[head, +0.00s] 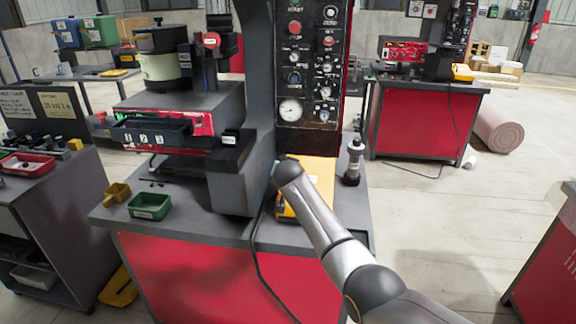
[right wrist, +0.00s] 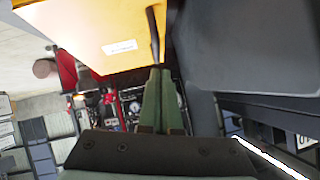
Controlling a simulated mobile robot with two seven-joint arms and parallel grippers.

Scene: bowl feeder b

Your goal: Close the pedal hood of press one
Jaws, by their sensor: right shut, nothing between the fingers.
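The yellow pedal hood (head: 319,178) is on the table of the near press (head: 262,120), below its control panel. My right arm crosses in front of it and hides part of it, so I cannot tell how far open it is. In the right wrist view the yellow hood (right wrist: 95,30) fills the upper left, with a white label. My right gripper (right wrist: 160,75) is shut and empty, its fingertips close to the hood's edge and a dark rod there. I cannot tell whether they touch. In the head view the right gripper's fingers are hidden. My left gripper is out of view.
A black-and-silver cylinder (head: 353,160) stands right of the hood. A black cable (head: 256,262) hangs down the red front. Open floor lies to the right.

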